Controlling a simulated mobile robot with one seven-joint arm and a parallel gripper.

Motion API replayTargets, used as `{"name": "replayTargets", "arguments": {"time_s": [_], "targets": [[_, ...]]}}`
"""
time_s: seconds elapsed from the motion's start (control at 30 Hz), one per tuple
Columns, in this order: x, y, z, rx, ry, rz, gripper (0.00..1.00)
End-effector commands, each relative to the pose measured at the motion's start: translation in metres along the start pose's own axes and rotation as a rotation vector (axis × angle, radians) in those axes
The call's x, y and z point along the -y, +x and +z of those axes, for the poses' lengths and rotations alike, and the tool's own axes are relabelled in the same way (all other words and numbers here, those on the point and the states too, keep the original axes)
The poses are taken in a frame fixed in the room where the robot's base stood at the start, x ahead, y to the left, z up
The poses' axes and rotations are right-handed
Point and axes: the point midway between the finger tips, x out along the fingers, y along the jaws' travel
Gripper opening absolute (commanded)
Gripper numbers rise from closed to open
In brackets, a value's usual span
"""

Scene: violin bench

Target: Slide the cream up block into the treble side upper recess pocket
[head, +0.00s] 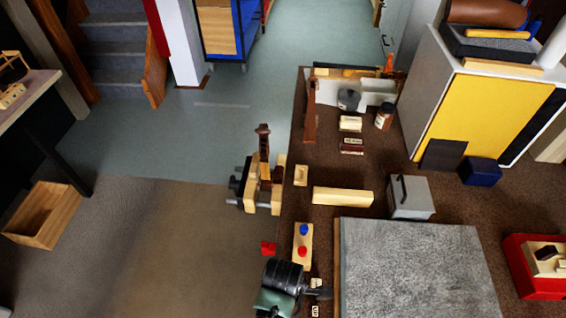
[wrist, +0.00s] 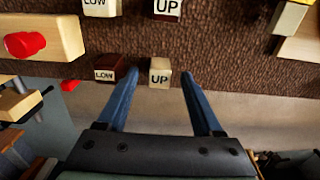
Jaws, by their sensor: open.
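The cream UP block (wrist: 160,76) stands on the bench near its edge in the wrist view, with its label facing my camera. My gripper (wrist: 159,73) is open, with one blue finger on each side of that block and a gap on both sides. A dark red LOW block (wrist: 109,69) stands just left of the left fingertip. In the head view my gripper's black and green parts (head: 284,274) are over the bench's left edge, and I cannot make out the cream UP block there. I cannot identify the treble side upper recess pocket in either view.
A cream LOW block (wrist: 98,7) and a dark red UP block (wrist: 167,9) stand further in. A board with a red knob (wrist: 26,43) lies left. The head view shows a grey slab (head: 420,270), a cream bar (head: 342,196) and a clamp (head: 262,190) at the bench edge.

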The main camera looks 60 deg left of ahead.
Motion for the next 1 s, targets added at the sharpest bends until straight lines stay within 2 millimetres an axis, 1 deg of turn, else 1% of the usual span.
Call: {"name": "replayTargets", "arguments": {"time_s": [0.03,0.13,0.23,0.43,0.57,0.6,0.67,0.7,0.77,0.8,1.0], "targets": [[0.001,0.008,0.0,-0.001,-0.001,-0.002,0.68],[0.001,0.019,0.0,0.0,0.0,-0.001,0.68],[0.001,0.023,0.0,0.0,0.001,0.001,0.68],[0.0,0.023,0.0,0.0,0.001,0.002,0.68],[0.0,0.023,0.0,0.0,0.001,0.001,0.44],[0.0,0.023,0.0,0.0,0.001,0.001,0.37],[0.0,0.023,0.0,0.0,0.001,0.001,0.26],[0.0,0.023,0.0,0.0,0.001,0.001,0.19],[0.0,0.023,0.0,0.0,0.001,0.001,0.08],[0.0,0.022,0.0,0.0,0.001,0.001,0.01],[0.0,0.022,0.0,0.0,0.001,0.001,0.0]]}}
